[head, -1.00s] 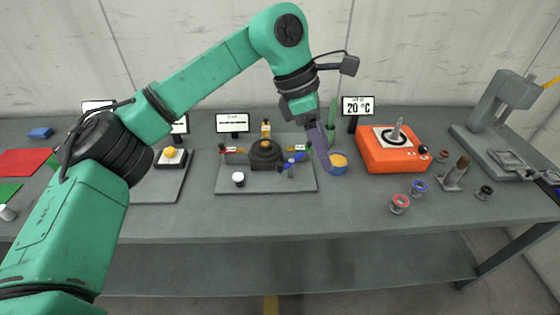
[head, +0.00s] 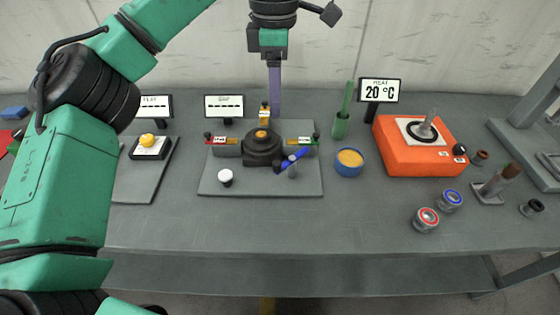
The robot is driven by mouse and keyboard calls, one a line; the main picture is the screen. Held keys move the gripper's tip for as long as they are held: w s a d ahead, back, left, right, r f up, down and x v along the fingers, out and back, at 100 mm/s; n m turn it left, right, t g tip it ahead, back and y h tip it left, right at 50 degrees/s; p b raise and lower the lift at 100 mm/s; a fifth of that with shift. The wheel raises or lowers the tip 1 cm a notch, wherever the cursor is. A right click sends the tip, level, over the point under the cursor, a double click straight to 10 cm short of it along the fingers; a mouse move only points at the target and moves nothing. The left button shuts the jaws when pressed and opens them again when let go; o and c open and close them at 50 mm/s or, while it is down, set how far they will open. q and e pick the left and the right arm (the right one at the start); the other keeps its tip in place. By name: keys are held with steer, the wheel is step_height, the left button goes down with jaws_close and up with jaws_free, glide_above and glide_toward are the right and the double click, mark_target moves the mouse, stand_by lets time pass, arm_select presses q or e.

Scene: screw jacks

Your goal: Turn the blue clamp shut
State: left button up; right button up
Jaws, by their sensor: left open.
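The blue clamp handle (head: 296,157) sticks out slantwise at the right front of a dark round fixture (head: 263,148) with an orange centre. The fixture stands on a grey base plate (head: 250,187). My left gripper (head: 275,108) points down above the back of the plate, apart from the blue handle and up and left of it in the picture. Its purple fingers overlap in this view; it is open and holds nothing that I can see. My right gripper is not in view.
A blue pot (head: 349,162), green holder (head: 341,125) and orange heater (head: 417,150) stand to the right.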

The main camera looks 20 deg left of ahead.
mark_target(277, 163)
arm_select(q)
step_height(277, 163, down, 17)
steer(key=shift+f, duration=0.35)
jaws_close()
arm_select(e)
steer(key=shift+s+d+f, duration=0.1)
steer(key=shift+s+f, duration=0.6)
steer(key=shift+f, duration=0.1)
